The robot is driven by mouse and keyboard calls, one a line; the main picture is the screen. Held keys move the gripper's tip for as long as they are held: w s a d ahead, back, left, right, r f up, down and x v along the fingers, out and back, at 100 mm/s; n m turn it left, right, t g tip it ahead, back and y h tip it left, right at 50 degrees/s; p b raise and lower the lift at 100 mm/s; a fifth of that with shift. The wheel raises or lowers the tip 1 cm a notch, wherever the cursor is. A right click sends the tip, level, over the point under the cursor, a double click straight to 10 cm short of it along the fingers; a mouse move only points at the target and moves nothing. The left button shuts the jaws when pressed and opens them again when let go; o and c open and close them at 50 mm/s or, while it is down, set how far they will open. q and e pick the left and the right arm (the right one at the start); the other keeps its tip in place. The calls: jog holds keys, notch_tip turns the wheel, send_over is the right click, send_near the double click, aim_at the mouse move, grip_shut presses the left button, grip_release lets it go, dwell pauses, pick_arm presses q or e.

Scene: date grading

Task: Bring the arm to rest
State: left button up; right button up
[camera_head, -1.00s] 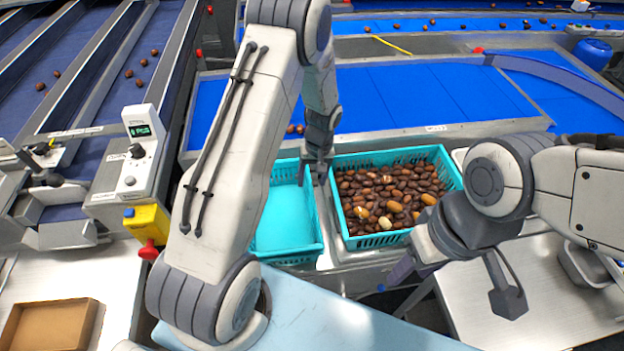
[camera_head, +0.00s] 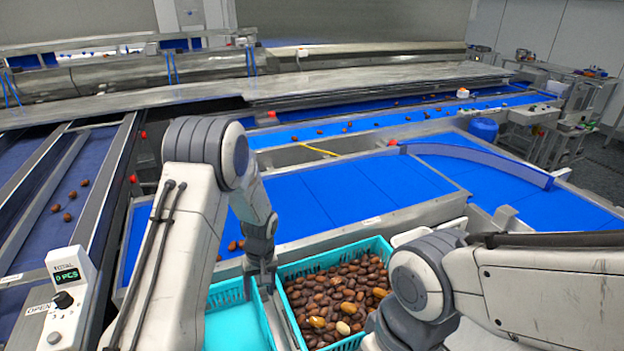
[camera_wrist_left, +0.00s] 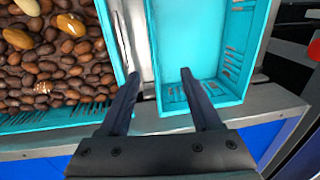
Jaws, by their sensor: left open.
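One finger is over the gap side, the other over the empty basket (camera_wrist_left: 236,50). That basket (camera_head: 226,292) shows a bare floor. The full basket (camera_head: 384,247) holds many brown dates and a few yellowish ones. My right arm (camera_head: 420,290) comes in from the right; its gripper is below the frame.
A blue sorting belt (camera_head: 345,195) lies behind the baskets, with a few dates on it near the left gripper. A counter box (camera_head: 66,300) with a green display stands at the left. A blue drum (camera_head: 483,129) stands farther back at the right.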

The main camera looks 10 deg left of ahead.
pick_arm(q)
jog(key=s+d+r+m+t+b, duration=0.1)
jog(key=s+d+r+m+b, duration=0.3)
jog(key=s+d+r+m, duration=0.55)
jog(key=s+d+r+m+h+b, duration=0.1)
jog(key=s+d+r+m, duration=0.1)
jog(key=s, duration=0.6)
jog(key=s+d+r+m+h+b, duration=0.1)
jog(key=s+d+r+m, duration=0.1)
jog(key=s+d, duration=0.3)
jog(key=s+r, duration=0.1)
jog(key=s, duration=0.3)
jog(key=shift+d+r+b, duration=0.3)
jog(key=shift+d+r, duration=0.1)
